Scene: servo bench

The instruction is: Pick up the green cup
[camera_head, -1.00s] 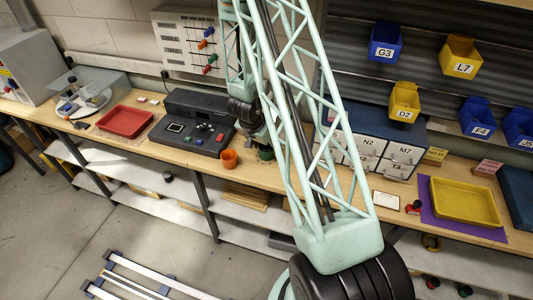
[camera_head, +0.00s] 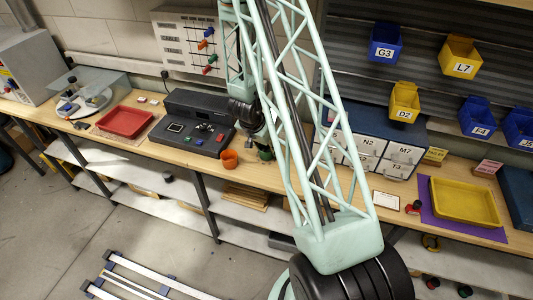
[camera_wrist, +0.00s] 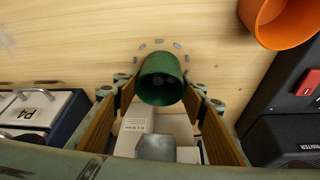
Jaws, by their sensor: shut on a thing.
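The green cup (camera_wrist: 161,80) is between the two fingers of my gripper (camera_wrist: 160,97) in the wrist view, with its open mouth facing the camera. The fingers are shut on its sides. In the head view the cup (camera_head: 264,154) shows small, just below my gripper (camera_head: 260,143) and partly hidden by the arm. A dashed ring (camera_wrist: 181,47) on the wooden bench shows around the cup's far side. I cannot tell whether the cup's base touches the bench.
An orange cup (camera_head: 229,159) stands close to the left of the green cup; in the wrist view it (camera_wrist: 283,20) is at upper right. A dark control console (camera_head: 190,125) is left of it. A drawer cabinet (camera_head: 371,140) stands to the right. The bench front edge is near.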

